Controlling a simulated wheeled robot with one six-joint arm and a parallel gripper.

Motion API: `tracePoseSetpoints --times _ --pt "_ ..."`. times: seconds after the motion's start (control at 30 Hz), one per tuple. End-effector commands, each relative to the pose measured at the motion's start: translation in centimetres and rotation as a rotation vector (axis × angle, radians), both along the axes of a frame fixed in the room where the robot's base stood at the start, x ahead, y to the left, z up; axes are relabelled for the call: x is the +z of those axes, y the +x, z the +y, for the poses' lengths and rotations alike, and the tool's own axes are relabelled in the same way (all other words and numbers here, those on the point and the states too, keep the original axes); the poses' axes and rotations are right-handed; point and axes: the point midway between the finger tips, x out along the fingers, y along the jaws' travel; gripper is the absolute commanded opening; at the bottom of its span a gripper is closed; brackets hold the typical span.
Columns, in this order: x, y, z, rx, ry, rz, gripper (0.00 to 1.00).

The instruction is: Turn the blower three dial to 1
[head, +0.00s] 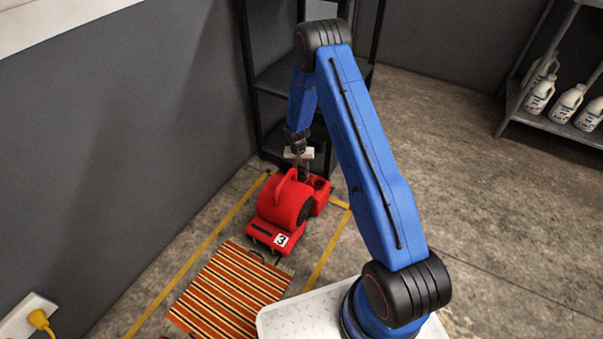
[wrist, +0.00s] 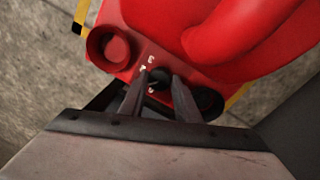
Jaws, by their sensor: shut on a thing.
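The red blower (head: 285,205) marked with a 3 stands on the floor beside a striped rug. Its control panel fills the upper part of the wrist view (wrist: 130,60), with small white marks beside a black dial (wrist: 159,76). My gripper (wrist: 158,84) is shut on the dial, one finger on each side of it. In the head view my gripper (head: 304,172) reaches down to the back of the blower, and the dial is hidden there. The white marks are too blurred to read surely, and I cannot tell which one the dial points at.
An orange striped rug (head: 232,290) lies in front of the blower, within yellow floor lines (head: 327,250). A black shelf rack (head: 275,90) stands close behind it, and a grey wall (head: 120,150) is at left. A shelf at right holds white bottles (head: 566,103).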

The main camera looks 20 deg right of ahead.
Motion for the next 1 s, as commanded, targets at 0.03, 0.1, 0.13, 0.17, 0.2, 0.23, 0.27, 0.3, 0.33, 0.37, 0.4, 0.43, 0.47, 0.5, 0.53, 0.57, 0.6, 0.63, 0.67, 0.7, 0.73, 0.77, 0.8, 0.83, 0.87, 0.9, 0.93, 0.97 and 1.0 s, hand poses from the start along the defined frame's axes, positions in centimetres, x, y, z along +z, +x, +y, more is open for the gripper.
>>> tracePoseSetpoints --times 0.03,0.1,0.13,0.17,0.2,0.23,0.27,0.3,0.33,0.37,0.4,0.43,0.47,0.5,0.53,0.57,0.6,0.63,0.67,0.7,0.73,0.77,0.8,0.83,0.87,0.9,0.93,0.97,1.0 --pt "0.0 0.0 0.0 0.002 0.000 0.000 0.07" --pt "0.0 0.0 0.0 0.003 0.000 0.000 0.07" --pt "0.0 0.0 0.0 0.003 0.000 0.000 0.07" --pt "0.0 0.0 0.0 0.003 0.000 0.000 0.07" --pt "0.0 0.0 0.0 0.002 0.000 0.000 0.07" --pt "0.0 0.0 0.0 0.002 0.000 0.000 0.07" --pt "0.0 0.0 0.0 0.002 0.000 0.000 0.07" --pt "0.0 0.0 0.0 0.002 0.000 0.000 0.07" --pt "0.0 0.0 0.0 0.002 0.000 0.000 0.07" --pt "0.0 0.0 0.0 0.002 0.000 0.000 0.34" --pt "0.0 0.0 0.0 0.002 0.000 0.000 0.43" --pt "0.0 0.0 0.0 0.002 0.000 0.000 0.48" --pt "0.0 0.0 0.0 0.002 0.000 0.000 0.48" --pt "0.0 0.0 0.0 0.002 0.000 0.000 0.48" --pt "0.0 0.0 0.0 0.002 0.000 0.000 0.48" --pt "0.0 0.0 0.0 0.002 0.000 0.000 0.48" --pt "0.0 0.0 0.0 0.002 0.000 0.000 0.48" --pt "0.0 0.0 0.0 0.002 0.000 0.000 0.48" --pt "0.0 0.0 0.0 0.002 0.000 0.000 0.48" --pt "0.0 0.0 0.0 0.002 0.000 0.000 0.48" --pt "0.1 0.0 0.0 0.002 0.000 0.000 0.48" --pt "0.2 0.0 0.0 0.002 0.000 -0.001 0.48" --pt "0.4 0.1 0.0 0.002 0.000 -0.001 0.48" --pt "0.6 0.1 0.1 0.002 0.000 -0.001 0.48" --pt "0.9 0.1 0.1 0.002 0.000 -0.002 0.48" --pt "1.4 0.1 0.1 0.002 -0.001 -0.002 0.48" --pt "1.8 0.1 0.1 0.002 -0.001 -0.002 0.48" --pt "2.2 0.2 0.2 0.002 0.000 -0.002 0.48" --pt "2.9 0.2 0.2 0.002 0.001 -0.003 0.48"
